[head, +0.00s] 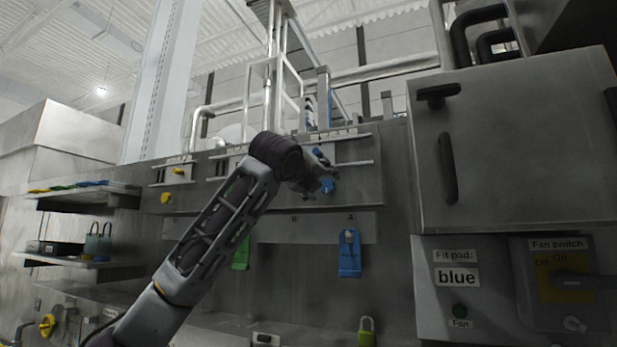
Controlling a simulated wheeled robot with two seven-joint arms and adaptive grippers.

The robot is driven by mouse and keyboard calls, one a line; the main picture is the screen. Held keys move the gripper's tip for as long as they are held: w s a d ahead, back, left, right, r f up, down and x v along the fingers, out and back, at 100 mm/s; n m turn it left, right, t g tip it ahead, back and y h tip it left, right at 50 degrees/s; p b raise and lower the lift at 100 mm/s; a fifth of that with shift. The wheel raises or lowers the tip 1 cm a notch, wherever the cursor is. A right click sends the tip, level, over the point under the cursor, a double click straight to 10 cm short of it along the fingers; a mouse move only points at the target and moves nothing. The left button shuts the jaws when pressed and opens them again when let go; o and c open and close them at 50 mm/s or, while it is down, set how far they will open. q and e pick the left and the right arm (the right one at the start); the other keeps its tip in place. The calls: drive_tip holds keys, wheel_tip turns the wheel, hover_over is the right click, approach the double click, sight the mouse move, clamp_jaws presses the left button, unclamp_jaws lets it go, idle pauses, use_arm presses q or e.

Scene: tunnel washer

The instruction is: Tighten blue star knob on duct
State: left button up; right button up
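A blue knob (328,186) shows on the grey metal duct panel (385,185) at mid-picture, just above the strip with the letters B and A. My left arm reaches up from the lower left, and my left gripper (319,170) is right at the blue knob. The gripper covers part of the knob. I cannot tell whether its fingers touch or grip it. A further bit of blue shows just above the gripper. My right gripper is not in view.
A blue tag (350,255) hangs under A and a green tag (241,253) left of it. Yellow knobs (166,198) are farther left. A grey cabinet (520,150) stands at right, above a "Fit pad: blue" sign (457,277) and fan switch (572,284). Shelves (75,260) are at left.

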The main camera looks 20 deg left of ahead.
use_arm(q)
drive_tip(key=s, duration=0.7)
drive_tip(key=shift+a+f, duration=0.1)
idle(0.7)
